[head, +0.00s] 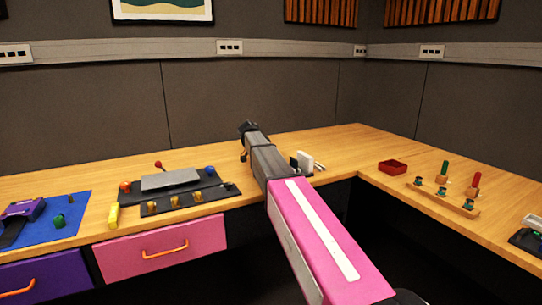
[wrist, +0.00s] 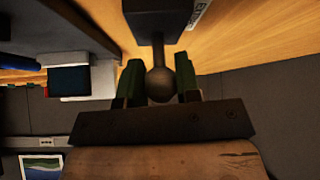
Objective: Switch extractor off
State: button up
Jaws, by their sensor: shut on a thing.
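In the wrist view a grey-brown ball knob (wrist: 160,86) on a short stem comes out of a dark housing (wrist: 157,22). My gripper (wrist: 159,78), with green finger pads, is shut on the knob, one finger on each side. A pale label (wrist: 198,12) with dark letters lies beside the housing, cut by the frame edge and too small to read surely. In the head view my arm reaches over the back of the desk and hides the knob and the fingers. I cannot tell the switch's position.
On the wooden desk (head: 345,142), a dark panel (head: 190,190) with coloured knobs stands left of my arm. A red tray (head: 393,167) and a wooden peg rack (head: 442,200) stand further right. Desk between them is clear.

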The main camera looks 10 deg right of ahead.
jog(key=shift+s+a+f+t+h, duration=0.15)
jog(key=shift+a+t+h, duration=0.3)
jog(key=shift+h, duration=0.65)
jog(key=o, duration=0.9)
jog(key=shift+a+f, duration=0.1)
jog(key=v, duration=1)
jog(key=shift+a+r, duration=0.2)
jog(key=shift+a, duration=0.15)
jog(key=shift+s, duration=0.1)
